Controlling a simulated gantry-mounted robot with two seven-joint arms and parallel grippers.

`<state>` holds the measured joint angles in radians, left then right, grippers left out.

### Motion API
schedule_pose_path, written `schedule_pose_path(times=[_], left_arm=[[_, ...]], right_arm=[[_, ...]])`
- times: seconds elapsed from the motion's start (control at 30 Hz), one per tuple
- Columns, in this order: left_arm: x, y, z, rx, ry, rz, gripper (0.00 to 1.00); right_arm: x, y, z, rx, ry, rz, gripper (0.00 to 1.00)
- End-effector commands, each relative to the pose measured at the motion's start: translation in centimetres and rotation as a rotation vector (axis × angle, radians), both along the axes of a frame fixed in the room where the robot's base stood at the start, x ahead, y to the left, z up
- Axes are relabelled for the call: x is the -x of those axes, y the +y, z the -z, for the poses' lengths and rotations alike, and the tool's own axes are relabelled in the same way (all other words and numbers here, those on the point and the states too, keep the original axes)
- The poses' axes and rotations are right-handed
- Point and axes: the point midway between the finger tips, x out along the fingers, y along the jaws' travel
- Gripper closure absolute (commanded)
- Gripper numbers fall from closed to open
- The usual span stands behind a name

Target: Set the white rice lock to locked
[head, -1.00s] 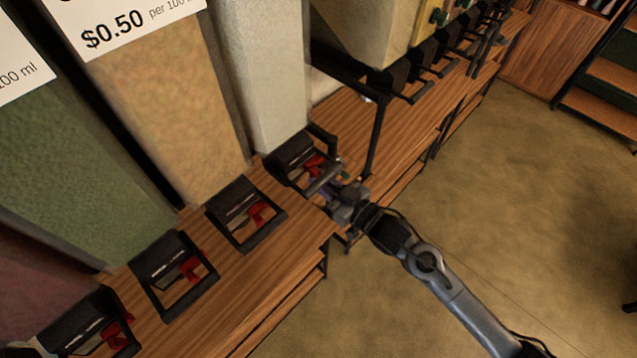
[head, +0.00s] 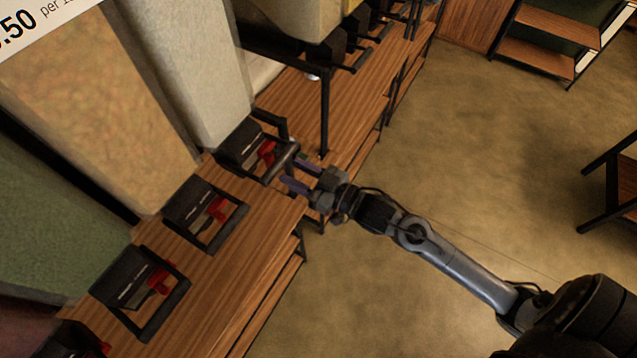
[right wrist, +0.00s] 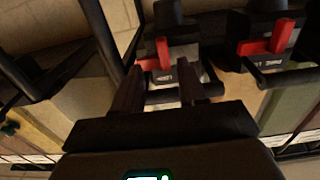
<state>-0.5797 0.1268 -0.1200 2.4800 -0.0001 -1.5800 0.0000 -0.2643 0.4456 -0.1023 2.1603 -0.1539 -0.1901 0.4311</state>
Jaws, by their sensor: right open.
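The white rice bin (head: 190,75) is the pale column in the head view. Its black dispenser (head: 238,146) has a red lock (head: 267,152) behind a black handle frame. In the right wrist view this red lock (right wrist: 162,52) stands just beyond the fingers, with an upright part and a sideways part. My right gripper (head: 300,174) is open and empty, just in front of and to the right of the handle. In the right wrist view its two fingers (right wrist: 159,78) straddle the line to the lock, and the handle bar (right wrist: 170,95) shows between them. My left gripper is out of view.
Similar dispensers with red locks stand along the wooden shelf, such as the tan bin's (head: 205,212) and the green bin's (head: 140,285). A black post (head: 325,110) rises behind the gripper. Open floor (head: 480,150) lies to the right.

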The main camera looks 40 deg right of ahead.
Motion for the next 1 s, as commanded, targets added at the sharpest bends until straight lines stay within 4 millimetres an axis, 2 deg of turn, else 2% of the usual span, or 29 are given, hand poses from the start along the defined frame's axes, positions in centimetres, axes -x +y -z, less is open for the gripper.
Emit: schedule_pose_path(times=[0.2, 0.4, 0.6, 1.0], left_arm=[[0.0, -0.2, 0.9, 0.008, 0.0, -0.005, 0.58], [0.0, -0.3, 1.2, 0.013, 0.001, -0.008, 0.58], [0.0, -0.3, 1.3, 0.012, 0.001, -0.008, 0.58], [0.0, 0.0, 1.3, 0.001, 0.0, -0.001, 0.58]], right_arm=[[3.3, -1.3, 0.2, 0.0, 0.001, 0.0, 0.58], [5.1, -2.2, 0.1, -0.001, 0.0, 0.001, 0.58], [5.8, -2.4, 0.0, 0.0, -0.001, 0.001, 0.58], [5.8, -2.4, -0.1, 0.0, -0.001, 0.001, 0.58]])
